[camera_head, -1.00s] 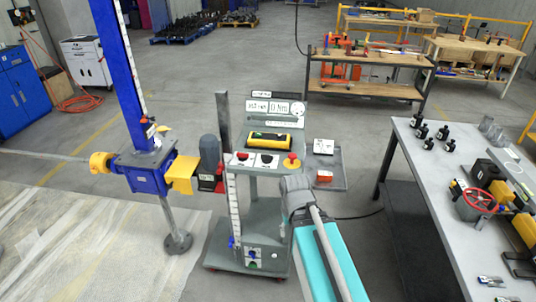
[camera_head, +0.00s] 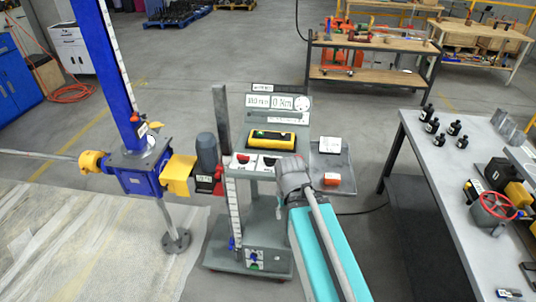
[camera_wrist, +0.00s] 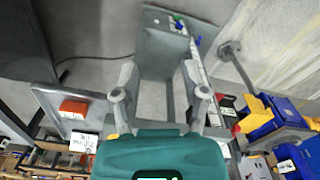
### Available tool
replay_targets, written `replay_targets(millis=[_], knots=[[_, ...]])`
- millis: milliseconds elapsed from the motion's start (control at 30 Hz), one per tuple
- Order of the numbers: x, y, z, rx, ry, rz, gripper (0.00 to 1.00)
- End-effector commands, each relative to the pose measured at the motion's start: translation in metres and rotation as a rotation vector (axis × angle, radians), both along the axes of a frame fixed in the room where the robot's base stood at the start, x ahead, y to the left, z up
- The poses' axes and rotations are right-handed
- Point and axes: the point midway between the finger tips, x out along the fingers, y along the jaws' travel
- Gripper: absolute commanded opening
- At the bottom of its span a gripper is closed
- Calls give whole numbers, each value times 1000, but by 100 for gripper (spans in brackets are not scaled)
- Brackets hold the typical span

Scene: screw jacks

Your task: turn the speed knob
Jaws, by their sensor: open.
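A grey control cart (camera_head: 225,262) stands in the middle of the head view. Its low front box (camera_head: 275,262) carries a small blue knob (camera_head: 253,256) and a green one (camera_head: 254,267). The labels are too small to read, so I cannot tell which is the speed knob. In the wrist view, small green (camera_wrist: 178,19) and blue (camera_wrist: 180,26) controls show on the box's end, ahead of the fingers. My gripper (camera_wrist: 160,93) is open, with empty space between its two grey fingers. In the head view my arm covers the right side of the console, and the fingertips are hidden.
A blue screw jack (camera_head: 140,178) with a tall column stands left of the cart. A yellow-and-black device (camera_head: 271,139) lies on the console. A side shelf (camera_head: 335,155) holds a red box (camera_head: 332,179).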

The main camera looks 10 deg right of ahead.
Motion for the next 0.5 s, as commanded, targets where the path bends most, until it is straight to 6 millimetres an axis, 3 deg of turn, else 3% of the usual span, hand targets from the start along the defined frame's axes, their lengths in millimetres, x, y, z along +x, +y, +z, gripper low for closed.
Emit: replay_targets(millis=[333, 500], knots=[[0, 0, 0, 0, 0, 0, 57], [5, 0, 2, 0, 0, -4, 87]])
